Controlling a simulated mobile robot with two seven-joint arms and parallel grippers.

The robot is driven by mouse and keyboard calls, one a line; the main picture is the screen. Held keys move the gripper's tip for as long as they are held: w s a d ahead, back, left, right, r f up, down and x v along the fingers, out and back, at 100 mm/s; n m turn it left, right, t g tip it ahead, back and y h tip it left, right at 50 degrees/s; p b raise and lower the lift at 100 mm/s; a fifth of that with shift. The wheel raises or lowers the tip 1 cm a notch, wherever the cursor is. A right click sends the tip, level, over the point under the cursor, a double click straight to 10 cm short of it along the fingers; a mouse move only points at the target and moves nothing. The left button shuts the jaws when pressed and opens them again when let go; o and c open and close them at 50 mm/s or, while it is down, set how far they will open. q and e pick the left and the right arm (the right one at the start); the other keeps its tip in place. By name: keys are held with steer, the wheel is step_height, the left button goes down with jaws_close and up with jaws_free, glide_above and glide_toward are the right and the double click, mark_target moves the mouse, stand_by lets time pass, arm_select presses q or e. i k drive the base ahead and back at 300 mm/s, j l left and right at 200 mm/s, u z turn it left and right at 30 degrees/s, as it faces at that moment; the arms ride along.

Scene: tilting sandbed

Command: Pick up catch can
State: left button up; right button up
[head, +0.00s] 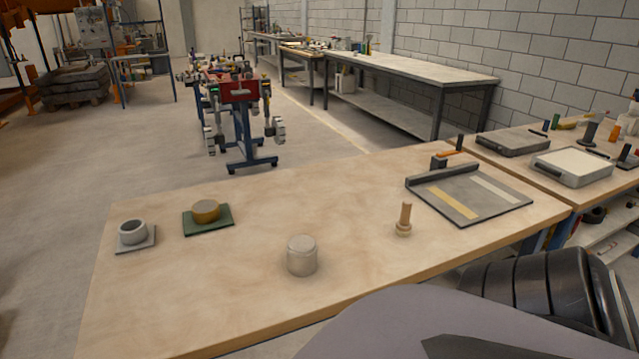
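Which thing is the catch can is not clear from this view. A small grey open-topped cup (133,231) stands upright on a grey square pad (148,245) at the table's left end. A beige round can (302,256), its top looking closed, stands upright near the front middle of the table. A low tan round pot (206,210) sits on a green square mat (190,224) at the back left. Neither of my grippers shows; only parts of my own arm fill the lower right.
A wooden-handled tool (405,217) stands upright right of the beige can. A grey board with a raised bar (466,207) lies at the wooden table's (250,297) right end. Two trays (570,166) (513,141) lie on another table beyond. The table's middle is clear.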

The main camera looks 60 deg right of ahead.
mark_target(301, 250)
steer(key=z, duration=1.65)
steer(key=i+l, duration=0.1)
steer(key=l, duration=0.45)
steer(key=i+l, duration=0.1)
steer(key=l, duration=0.5)
steer(key=u, duration=0.05)
